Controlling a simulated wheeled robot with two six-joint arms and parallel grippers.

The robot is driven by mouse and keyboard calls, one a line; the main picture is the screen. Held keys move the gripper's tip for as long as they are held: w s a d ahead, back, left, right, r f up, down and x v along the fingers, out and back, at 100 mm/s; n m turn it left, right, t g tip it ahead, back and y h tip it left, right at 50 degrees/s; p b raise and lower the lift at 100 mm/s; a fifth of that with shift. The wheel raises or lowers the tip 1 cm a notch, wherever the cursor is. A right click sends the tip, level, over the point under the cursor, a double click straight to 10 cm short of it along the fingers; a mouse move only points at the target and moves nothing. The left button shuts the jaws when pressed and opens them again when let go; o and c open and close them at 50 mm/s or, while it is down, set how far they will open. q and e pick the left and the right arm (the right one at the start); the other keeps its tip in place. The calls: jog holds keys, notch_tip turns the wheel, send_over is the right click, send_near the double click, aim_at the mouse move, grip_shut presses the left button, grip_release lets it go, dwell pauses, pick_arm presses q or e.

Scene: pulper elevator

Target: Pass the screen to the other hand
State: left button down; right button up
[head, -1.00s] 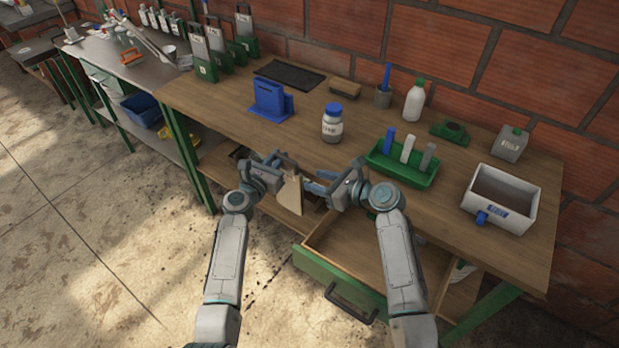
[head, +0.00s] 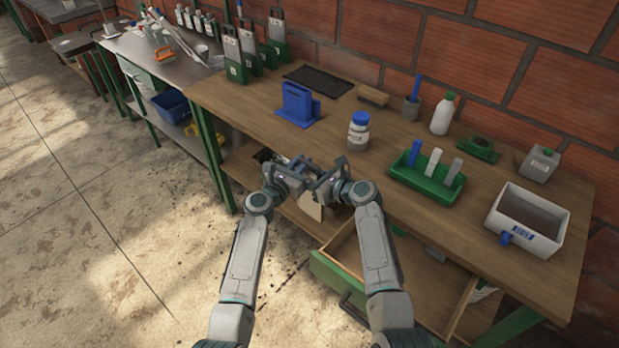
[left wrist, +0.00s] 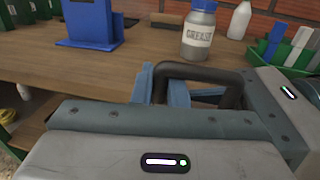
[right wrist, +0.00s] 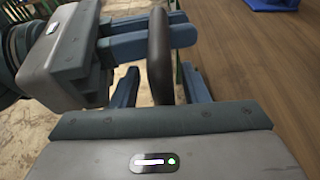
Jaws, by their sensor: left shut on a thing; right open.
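The screen shows in the head view as a pale plate (head: 313,208) hanging below my two grippers, in front of the bench edge. Its dark looped handle shows in the left wrist view (left wrist: 208,68) and in the right wrist view (right wrist: 158,55). My left gripper (head: 303,172) is shut on the screen at its handle. My right gripper (head: 318,182) is open and close against the left one. In the right wrist view its fingers (right wrist: 160,88) lie on either side of the handle, with gaps. The grippers hide the upper part of the screen in the head view.
The wooden bench (head: 240,92) carries a grease jar (head: 358,131), a blue stand (head: 298,104), a green tray (head: 427,182) and a white bin (head: 528,220). An open drawer (head: 345,262) juts out below the grippers. Floor to the left is clear.

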pick_arm(q)
jog(key=shift+r, duration=0.1)
pick_arm(e)
grip_shut()
pick_arm(q)
jog(key=c, duration=1.4)
grip_release()
jog(key=shift+o, duration=0.2)
jog(key=shift+s, duration=0.1)
